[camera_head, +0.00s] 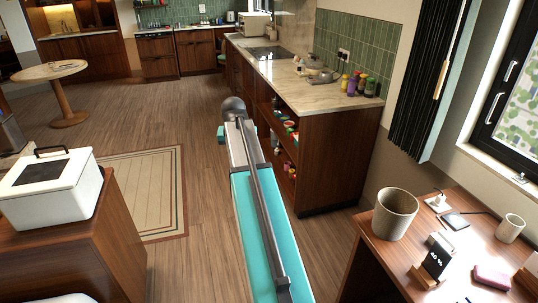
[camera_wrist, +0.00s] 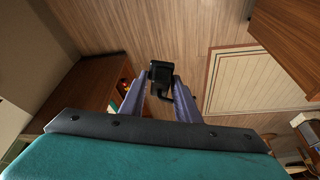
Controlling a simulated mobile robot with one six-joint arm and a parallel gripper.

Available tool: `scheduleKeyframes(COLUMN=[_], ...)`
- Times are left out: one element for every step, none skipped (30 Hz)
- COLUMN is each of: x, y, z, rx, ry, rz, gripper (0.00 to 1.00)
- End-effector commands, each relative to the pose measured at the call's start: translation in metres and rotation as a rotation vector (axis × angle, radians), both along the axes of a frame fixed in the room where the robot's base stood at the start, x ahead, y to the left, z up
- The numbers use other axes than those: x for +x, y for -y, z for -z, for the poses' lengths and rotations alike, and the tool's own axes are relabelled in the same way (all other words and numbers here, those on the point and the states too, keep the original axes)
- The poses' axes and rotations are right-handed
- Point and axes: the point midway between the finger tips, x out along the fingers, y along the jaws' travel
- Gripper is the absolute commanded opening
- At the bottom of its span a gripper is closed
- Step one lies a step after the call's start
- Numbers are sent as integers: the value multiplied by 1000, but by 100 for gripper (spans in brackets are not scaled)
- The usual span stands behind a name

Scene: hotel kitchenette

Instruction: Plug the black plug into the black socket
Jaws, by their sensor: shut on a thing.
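The black plug (camera_wrist: 161,72) is between the fingertips of my gripper (camera_wrist: 160,82) in the wrist view, held in the air above the wood floor. A short bent piece of dark cord hangs below it between the fingers. In the head view my teal arm reaches forward over the floor beside the counter, and its own links hide the gripper and plug. I cannot make out the black socket for certain; a small dark fitting (camera_head: 343,55) shows on the green tiled wall, too small to identify.
The marble-topped counter (camera_head: 285,72) with open shelves stands right of my arm, carrying bottles and a pan. A desk (camera_head: 400,262) at the lower right holds a pot (camera_head: 395,213) and small items. A white box (camera_head: 52,190) sits on the left cabinet. Floor and rug (camera_head: 150,190) are clear.

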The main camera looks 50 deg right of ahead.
Motion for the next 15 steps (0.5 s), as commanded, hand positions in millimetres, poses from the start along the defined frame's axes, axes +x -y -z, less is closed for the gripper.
scheduleKeyframes(x=[7, 11, 16, 19, 23, 27, 30, 33, 36, 38, 41, 43, 45, 47, 49], y=[-21, -31, -45, -56, -67, -81, -92, -102, -116, -127, -138, -153, -163, -174, -188], z=[-2, -4, -5, -7, -8, -10, -11, -13, -14, -15, -17, -18, -19, -21, -22], rx=[-1, -1, 0, 0, 0, -1, 0, -2, -2, -2, -2, -2, -3, -3, -3], ry=[1, 1, 2, 2, 2, 1, 2, 2, 2, 3, 3, 3, 4, 4, 6], rz=[-38, -59, -87, -107, -128, -157, -177, -198, -226, -247, -268, -296, -316, -338, -366], gripper=[9, 9, 9, 9, 9, 9, 9, 9, 9, 9, 9, 9, 9, 9, 9])
